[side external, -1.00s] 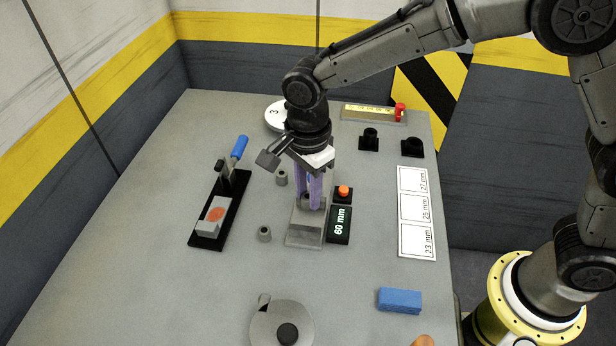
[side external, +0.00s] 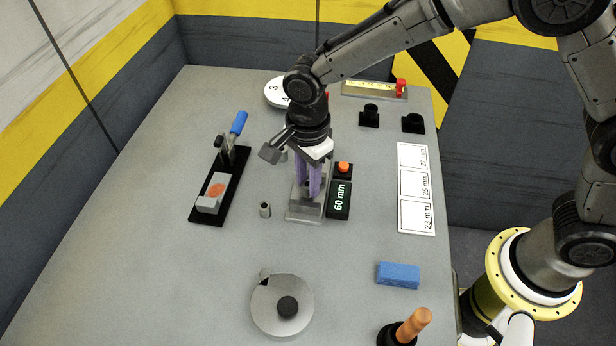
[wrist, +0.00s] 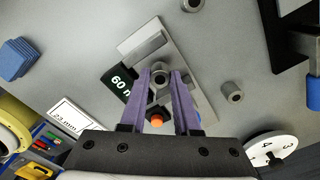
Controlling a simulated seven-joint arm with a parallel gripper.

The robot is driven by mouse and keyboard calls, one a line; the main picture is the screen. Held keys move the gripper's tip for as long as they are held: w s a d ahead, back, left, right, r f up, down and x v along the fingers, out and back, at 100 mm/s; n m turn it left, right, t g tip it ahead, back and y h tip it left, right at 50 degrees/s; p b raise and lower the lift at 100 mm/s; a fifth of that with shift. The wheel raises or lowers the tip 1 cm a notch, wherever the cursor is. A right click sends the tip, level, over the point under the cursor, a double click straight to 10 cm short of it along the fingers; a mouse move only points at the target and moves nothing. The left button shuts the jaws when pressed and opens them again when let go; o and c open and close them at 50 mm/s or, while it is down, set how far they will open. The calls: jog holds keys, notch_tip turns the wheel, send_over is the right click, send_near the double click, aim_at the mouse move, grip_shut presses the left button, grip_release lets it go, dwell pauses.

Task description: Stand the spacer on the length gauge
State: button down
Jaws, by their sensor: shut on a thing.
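The length gauge (side external: 305,212) is a grey metal bed with end blocks, and its black display (side external: 340,198) reads 60 mm. My gripper (wrist: 160,84) points down over it, its purple fingers shut on a small grey spacer (wrist: 160,77) with a central hole. In the wrist view the spacer is upright between the fingertips, over the gauge (wrist: 146,46). In the side view the fingers hide most of it; I cannot tell whether it touches the bed. Two similar spacers stand on the table, one in front-left (side external: 265,210) and one behind-left of the gauge (wrist: 232,92).
An orange button (side external: 343,167) sits beside the display. A toggle clamp (side external: 219,190) stands left, a marked card (side external: 416,190) right. A round grey fixture (side external: 281,305), a blue block (side external: 398,274) and an orange-handled tool (side external: 412,325) are nearer. The table between them is clear.

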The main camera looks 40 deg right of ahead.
jog(key=shift+f, duration=0.45)
jog(key=c, duration=0.6)
grip_release()
jog(key=shift+o, duration=0.2)
notch_tip(320, 180, up, 14)
jog(key=shift+f, duration=0.1)
